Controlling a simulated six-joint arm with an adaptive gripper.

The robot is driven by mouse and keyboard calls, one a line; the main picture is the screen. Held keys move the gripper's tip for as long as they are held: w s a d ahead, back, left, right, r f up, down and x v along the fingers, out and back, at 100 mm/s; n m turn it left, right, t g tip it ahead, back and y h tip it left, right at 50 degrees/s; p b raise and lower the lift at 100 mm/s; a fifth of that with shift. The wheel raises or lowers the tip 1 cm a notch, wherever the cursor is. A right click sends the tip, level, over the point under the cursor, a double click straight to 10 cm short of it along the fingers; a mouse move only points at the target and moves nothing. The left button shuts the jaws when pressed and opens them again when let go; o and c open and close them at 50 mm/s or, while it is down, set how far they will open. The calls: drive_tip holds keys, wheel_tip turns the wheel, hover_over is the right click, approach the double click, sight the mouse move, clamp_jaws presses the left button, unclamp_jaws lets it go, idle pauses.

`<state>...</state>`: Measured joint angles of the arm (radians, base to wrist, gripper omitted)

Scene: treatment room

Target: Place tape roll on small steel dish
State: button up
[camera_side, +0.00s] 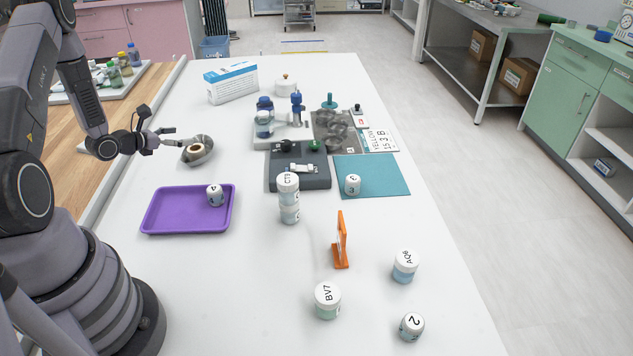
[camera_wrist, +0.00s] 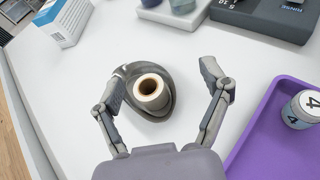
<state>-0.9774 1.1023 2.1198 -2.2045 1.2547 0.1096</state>
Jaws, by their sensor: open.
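The tape roll (camera_wrist: 151,90) is a white roll with a tan core. It sits inside the small steel dish (camera_wrist: 134,71), a grey oval dish on the white table. In the side view the tape roll (camera_side: 195,148) shows as a small pale ring in the dish (camera_side: 207,155), left of the table's middle. My gripper (camera_wrist: 166,84) is open, with one finger at the dish's left side and the other apart from it on the right. In the side view my gripper (camera_side: 178,137) is at the dish's left edge. No finger visibly touches the roll.
A purple tray (camera_side: 156,215) with a numbered jar (camera_side: 215,195) lies in front of the dish. A blue-white box (camera_side: 231,82) stands behind. A dark scale-like device (camera_side: 300,180) and several labelled jars stand to the right. The table between dish and tray is clear.

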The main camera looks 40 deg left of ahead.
drive_tip(key=w+d+r+m+h, duration=0.4)
drive_tip(key=d+r+m+h, duration=0.25)
drive_tip(key=d+r, duration=0.4)
drive_tip(key=s+d+r+m+g+h, duration=0.2)
drive_tip(key=s+d+r+m+g, duration=0.15)
drive_tip(key=d+r+m, duration=0.35)
drive_tip(key=s+d+r+m+g+h, duration=0.2)
drive_tip(key=d+r+m+g, duration=0.3)
drive_tip(key=d, duration=0.4)
drive_tip(key=s+d+r+m+g+y, duration=0.1)
drive_tip(key=s+d+r+m+y, duration=0.15)
drive_tip(key=s+m, duration=0.3)
drive_tip(key=s+d+r+m+g+y, duration=0.2)
drive_tip(key=s+d+m, duration=0.15)
drive_tip(key=s, duration=0.25)
drive_tip(key=s+a+r+m+t+y, duration=0.3)
drive_tip(key=s+a+r+m+y, duration=0.1)
drive_tip(key=s+m, duration=0.4)
drive_tip(key=shift+s+y, duration=0.5)
drive_tip(key=shift+y, duration=0.4)
